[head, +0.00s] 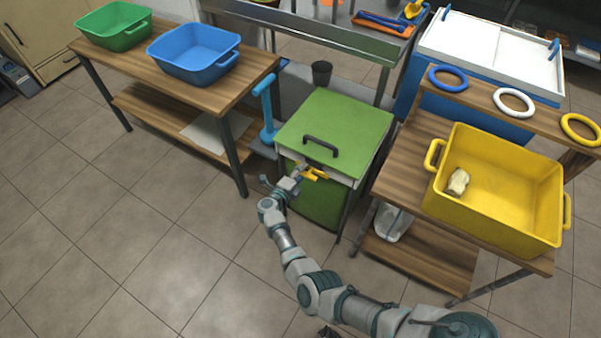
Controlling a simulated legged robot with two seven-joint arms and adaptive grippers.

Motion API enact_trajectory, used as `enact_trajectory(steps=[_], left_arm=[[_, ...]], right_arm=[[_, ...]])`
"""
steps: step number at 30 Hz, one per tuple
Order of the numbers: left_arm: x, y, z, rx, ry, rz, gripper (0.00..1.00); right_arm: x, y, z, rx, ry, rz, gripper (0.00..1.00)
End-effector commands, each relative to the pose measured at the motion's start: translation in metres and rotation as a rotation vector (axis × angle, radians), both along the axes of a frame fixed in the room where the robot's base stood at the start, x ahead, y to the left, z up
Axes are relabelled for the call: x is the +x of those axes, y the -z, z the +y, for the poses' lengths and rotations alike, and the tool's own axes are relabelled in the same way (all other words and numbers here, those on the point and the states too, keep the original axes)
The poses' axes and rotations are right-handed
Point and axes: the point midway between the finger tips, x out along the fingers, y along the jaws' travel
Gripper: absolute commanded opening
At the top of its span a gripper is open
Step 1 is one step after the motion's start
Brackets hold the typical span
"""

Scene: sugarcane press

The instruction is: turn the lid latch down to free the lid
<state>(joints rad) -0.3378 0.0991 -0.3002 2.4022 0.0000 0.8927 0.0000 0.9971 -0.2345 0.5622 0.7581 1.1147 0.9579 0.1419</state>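The press (322,205) is a green box with a green lid (352,128), which lies closed on top. A dark handle (320,141) sits on the lid. The yellow lid latch (316,174) is on the front face just under the lid's front edge and points roughly sideways. My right gripper (299,175) is at the front of the press, right by the latch's left end. It is too small to tell whether it touches the latch or how far its fingers are apart. My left gripper is not in view.
A blue lever (266,108) stands left of the press. A wooden table at left holds green (114,28) and blue (195,52) tubs. At right, a yellow tub (500,195) holds a pale lump (458,182). A dark cup (321,73) is behind the lid. Floor in front is clear.

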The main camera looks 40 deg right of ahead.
Motion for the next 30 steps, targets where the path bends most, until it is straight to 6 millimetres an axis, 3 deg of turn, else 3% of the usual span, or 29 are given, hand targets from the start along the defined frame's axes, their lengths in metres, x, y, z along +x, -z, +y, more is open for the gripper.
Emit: enact_trajectory(steps=[8,20,30], left_arm=[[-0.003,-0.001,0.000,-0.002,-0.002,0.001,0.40],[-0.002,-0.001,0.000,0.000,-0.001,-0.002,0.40],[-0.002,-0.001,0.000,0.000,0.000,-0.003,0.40]], right_arm=[[-0.004,-0.002,0.009,0.001,0.001,-0.002,0.46],[-0.035,-0.017,0.086,-0.001,-0.001,-0.001,0.46],[-0.044,-0.022,0.109,0.000,0.001,0.001,0.46]])
